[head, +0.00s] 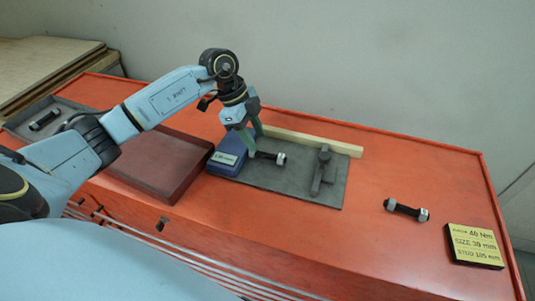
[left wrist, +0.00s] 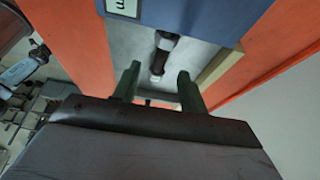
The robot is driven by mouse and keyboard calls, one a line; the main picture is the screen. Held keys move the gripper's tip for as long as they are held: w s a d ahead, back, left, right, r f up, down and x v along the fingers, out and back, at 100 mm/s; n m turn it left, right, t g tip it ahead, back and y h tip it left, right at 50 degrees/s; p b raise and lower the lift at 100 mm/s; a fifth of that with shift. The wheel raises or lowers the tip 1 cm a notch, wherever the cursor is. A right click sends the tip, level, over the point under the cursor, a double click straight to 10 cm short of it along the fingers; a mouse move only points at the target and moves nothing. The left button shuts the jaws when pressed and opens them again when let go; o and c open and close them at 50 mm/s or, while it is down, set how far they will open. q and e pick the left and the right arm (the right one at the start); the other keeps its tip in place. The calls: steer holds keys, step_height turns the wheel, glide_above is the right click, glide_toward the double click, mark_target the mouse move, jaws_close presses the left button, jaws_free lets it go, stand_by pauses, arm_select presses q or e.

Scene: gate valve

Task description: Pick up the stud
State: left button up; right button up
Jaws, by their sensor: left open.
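A dark stud (head: 268,156) with a pale nut at its right end lies by the blue box, over the grey mat. My left gripper (head: 250,146) is open, pointing down at the stud's left end. In the left wrist view the gap between its fingers (left wrist: 157,86) looks empty. A second stud (head: 406,210) with pale nuts lies on the orange bench top at the right. My right gripper is not in view.
The blue box (head: 226,160) with a display stands left of the grey mat (head: 300,188). A grey tool (head: 322,172) and a wooden strip (head: 315,141) are close by. A dark red tray (head: 160,165) is left, a yellow sign (head: 474,245) far right. The orange bench (head: 420,165) is clear behind.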

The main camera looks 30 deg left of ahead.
mark_target(266, 153)
arm_select(q)
steer(key=shift+x, duration=1.2)
steer(key=shift+w+d+f+p, duration=0.1)
steer(key=shift+d+f+p, duration=0.1)
steer(key=shift+d+f, duration=0.25)
steer(key=shift+w+d+f+p, duration=0.15)
steer(key=shift+d+f, duration=0.1)
steer(key=shift+f, duration=0.35)
steer(key=shift+d+f, duration=0.1)
steer(key=shift+f, duration=0.35)
steer(key=shift+w, duration=0.1)
jaws_close()
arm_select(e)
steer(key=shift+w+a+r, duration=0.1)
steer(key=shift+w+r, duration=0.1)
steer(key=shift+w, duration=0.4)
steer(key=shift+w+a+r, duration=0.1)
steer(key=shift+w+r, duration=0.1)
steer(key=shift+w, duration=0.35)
